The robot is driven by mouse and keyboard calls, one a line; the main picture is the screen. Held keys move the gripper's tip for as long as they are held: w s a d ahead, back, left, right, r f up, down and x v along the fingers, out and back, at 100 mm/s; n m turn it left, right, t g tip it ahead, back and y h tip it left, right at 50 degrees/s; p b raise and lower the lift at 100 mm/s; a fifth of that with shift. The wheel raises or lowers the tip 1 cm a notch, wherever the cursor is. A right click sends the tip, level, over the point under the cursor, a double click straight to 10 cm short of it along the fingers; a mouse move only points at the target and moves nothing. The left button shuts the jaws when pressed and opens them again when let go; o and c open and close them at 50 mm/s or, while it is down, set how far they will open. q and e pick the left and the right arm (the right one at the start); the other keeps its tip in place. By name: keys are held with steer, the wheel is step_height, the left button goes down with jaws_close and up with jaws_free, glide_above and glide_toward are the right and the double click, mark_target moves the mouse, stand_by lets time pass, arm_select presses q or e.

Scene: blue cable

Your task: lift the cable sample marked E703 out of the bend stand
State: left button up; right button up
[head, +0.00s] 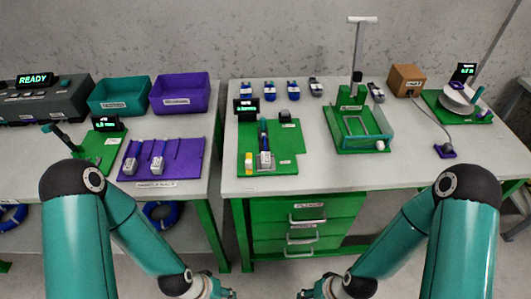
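No marking E703 can be read at this size. A blue cable sample with a grey end block (265,160) lies on a green board (286,139) on the right table. Two samples with grey end blocks, a left one (130,165) and a right one (157,164), lie on a purple tray (186,158). I cannot tell which fixture is the bend stand; a green stand (345,138) has a tall T-topped post, and a green base (471,118) carries a white drum (458,98). My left gripper (225,293) and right gripper (306,294) are low at the bottom edge, partly cut off, away from all samples.
Several small blue-and-grey pieces (269,91) stand along the back of the right table. Teal (119,105) and purple (179,105) bins and a READY device (42,103) stand on the left table. A gap separates the tables. Green drawers (305,229) are under the right table (330,178).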

steer(key=shift+c, duration=0.4)
steer(key=shift+w+a, duration=0.15)
steer(key=shift+a, duration=0.1)
stand_by(0.3)
